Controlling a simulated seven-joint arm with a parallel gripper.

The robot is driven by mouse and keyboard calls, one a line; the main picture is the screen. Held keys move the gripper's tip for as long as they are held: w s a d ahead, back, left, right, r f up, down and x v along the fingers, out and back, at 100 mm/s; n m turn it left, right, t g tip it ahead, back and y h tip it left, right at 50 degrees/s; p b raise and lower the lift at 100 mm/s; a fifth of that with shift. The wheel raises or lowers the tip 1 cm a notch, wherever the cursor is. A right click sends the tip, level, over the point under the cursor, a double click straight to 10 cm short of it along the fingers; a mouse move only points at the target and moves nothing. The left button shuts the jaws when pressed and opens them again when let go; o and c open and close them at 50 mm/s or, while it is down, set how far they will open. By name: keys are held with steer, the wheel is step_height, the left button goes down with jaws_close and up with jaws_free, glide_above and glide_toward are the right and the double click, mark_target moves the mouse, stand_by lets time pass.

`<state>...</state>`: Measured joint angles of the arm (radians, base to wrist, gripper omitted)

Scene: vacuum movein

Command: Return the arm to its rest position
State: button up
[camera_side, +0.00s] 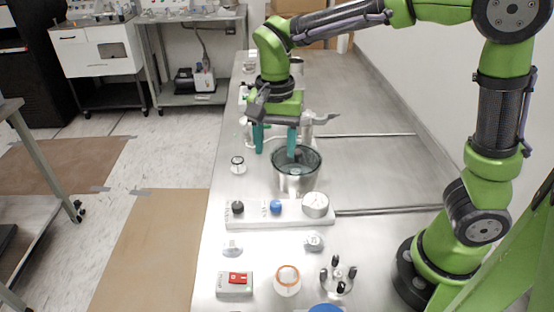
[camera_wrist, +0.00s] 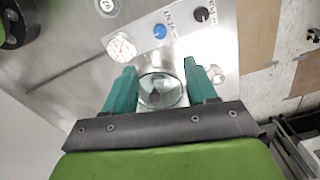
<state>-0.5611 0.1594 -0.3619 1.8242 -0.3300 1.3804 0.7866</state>
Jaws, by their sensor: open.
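My gripper (camera_side: 275,140) is open, its two teal fingers apart and pointing down. In the side view it is over the left back edge of a round vessel with a dark transparent rim (camera_side: 297,160) on the metal bench. In the wrist view my gripper (camera_wrist: 160,90) shows nothing held between its fingers. The round vessel (camera_wrist: 160,92) appears between and beyond the fingertips there. Whether a finger touches the rim cannot be told. My green arm reaches in from the right side.
A white panel (camera_side: 262,213) with a black knob (camera_side: 237,207), a blue knob (camera_side: 276,207) and a gauge (camera_side: 315,204) stands in front of the vessel. A red-switch box (camera_side: 235,283) and a black-posted holder (camera_side: 338,275) are nearer. Bare bench (camera_side: 375,175) lies right of the vessel.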

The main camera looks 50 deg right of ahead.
steer(key=shift+r, duration=0.25)
steer(key=s+d+r+n+t+y, duration=0.1)
steer(key=s+d+r+n+t, duration=0.1)
steer(key=s, duration=0.4)
steer(key=s+d+r+n+t+y, duration=0.1)
steer(key=s+d+r+n+t, duration=0.1)
steer(key=s+n+t, duration=0.3)
steer(key=shift+s+d+r, duration=0.4)
steer(key=shift+s+d, duration=0.3)
